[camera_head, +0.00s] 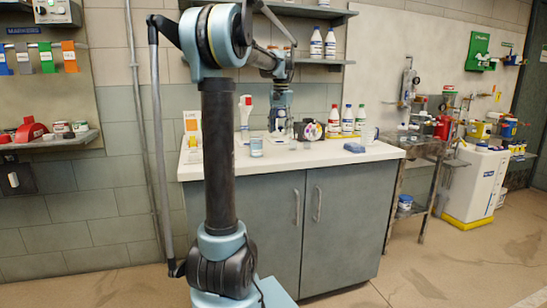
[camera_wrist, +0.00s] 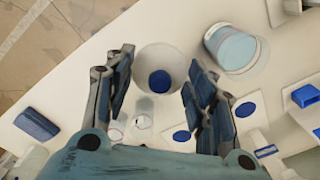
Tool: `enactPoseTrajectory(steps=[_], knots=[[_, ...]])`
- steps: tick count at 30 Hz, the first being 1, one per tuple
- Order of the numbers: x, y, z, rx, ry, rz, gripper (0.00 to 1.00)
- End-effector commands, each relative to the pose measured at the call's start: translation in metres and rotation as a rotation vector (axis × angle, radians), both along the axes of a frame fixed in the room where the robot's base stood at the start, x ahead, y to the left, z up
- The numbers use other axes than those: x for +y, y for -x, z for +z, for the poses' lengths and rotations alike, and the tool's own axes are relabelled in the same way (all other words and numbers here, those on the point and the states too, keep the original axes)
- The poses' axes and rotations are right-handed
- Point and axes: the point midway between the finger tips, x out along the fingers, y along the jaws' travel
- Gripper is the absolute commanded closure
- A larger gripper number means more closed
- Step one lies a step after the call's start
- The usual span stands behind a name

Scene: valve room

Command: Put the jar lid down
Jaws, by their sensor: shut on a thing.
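My gripper (camera_wrist: 161,66) has its two fingers apart on either side of a pale round disc, which looks like the jar lid (camera_wrist: 165,57). A glass jar with pale blue contents (camera_wrist: 230,48) stands on the white counter (camera_wrist: 84,85), right of the fingers in the wrist view. In the head view a similar jar (camera_head: 256,147) stands near the counter's front edge. My gripper (camera_head: 281,124) is over the counter there, but too small to show the lid.
White cards with blue spots (camera_wrist: 245,109) lie near the right finger. A dark blue block (camera_wrist: 37,124) lies at the left. The counter's front edge has bare room.

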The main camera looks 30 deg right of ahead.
Motion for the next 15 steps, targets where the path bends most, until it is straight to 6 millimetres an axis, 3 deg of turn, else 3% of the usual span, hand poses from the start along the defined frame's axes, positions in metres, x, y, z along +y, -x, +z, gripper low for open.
enactPoseTrajectory(steps=[9, 15], knots=[[0.003, -0.001, -0.046, 0.0, 0.0, 0.004, 0.64], [0.003, -0.002, -0.059, 0.0, 0.0, 0.005, 0.64]])
